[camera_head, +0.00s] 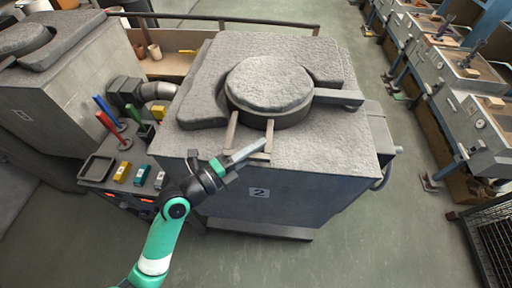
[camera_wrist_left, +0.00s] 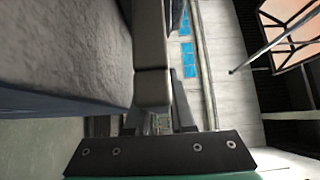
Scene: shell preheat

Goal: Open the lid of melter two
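Melter two (camera_head: 345,139) is the grey block with a "2" plate on its front. Its round, rough grey lid (camera_head: 268,82) lies flat over the opening, closed. Two bars run forward from the lid to a handle crossbar (camera_head: 259,156) at the front edge. My left gripper (camera_head: 254,145) is at this handle, its light finger across the bars. In the left wrist view, a grey bar (camera_wrist_left: 152,85) lies close by the spread fingers and partly hides one finger. I cannot tell whether they touch it. My right gripper is out of view.
A side arm (camera_head: 338,97) sticks out right of the lid. Left of the melter stands a bench with coloured tools and a black tray (camera_head: 96,168). Another melter (camera_head: 62,88) stands at far left.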

